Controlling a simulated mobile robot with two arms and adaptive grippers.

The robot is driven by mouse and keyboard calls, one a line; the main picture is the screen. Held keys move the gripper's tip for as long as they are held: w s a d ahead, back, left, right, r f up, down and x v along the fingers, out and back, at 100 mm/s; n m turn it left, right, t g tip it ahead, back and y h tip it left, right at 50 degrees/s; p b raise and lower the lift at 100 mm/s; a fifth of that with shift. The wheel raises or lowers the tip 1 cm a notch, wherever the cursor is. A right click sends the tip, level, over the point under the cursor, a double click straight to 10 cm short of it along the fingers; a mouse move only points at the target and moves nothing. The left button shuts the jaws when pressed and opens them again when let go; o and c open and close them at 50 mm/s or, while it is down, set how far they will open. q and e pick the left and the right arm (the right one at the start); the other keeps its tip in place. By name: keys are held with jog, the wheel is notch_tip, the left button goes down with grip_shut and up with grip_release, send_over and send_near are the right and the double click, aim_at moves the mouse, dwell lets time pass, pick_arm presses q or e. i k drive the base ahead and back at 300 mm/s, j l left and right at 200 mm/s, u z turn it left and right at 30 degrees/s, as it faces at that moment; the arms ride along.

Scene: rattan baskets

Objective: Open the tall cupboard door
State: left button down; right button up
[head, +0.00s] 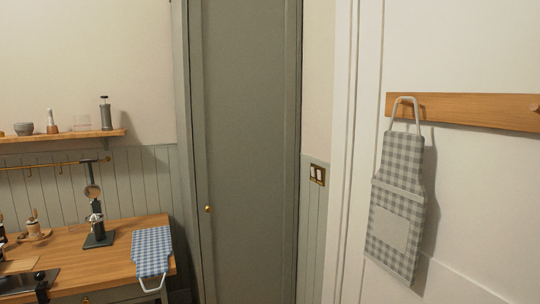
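The tall grey-green cupboard door (250,130) stands in the middle of the head view and looks shut. A small round brass knob (208,209) sits low on its left side. The top and bottom of the door run out of the picture. Neither of my grippers is in view.
A wooden counter (135,238) stands left of the door, with a black stand (98,237) and a blue checked cloth (153,252) over its edge. A wooden shelf (60,137) hangs above. A grey checked apron (400,190) hangs at right, near a light switch (317,175).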

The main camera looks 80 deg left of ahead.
aim_at(243, 53)
jog(key=u, duration=2.75)
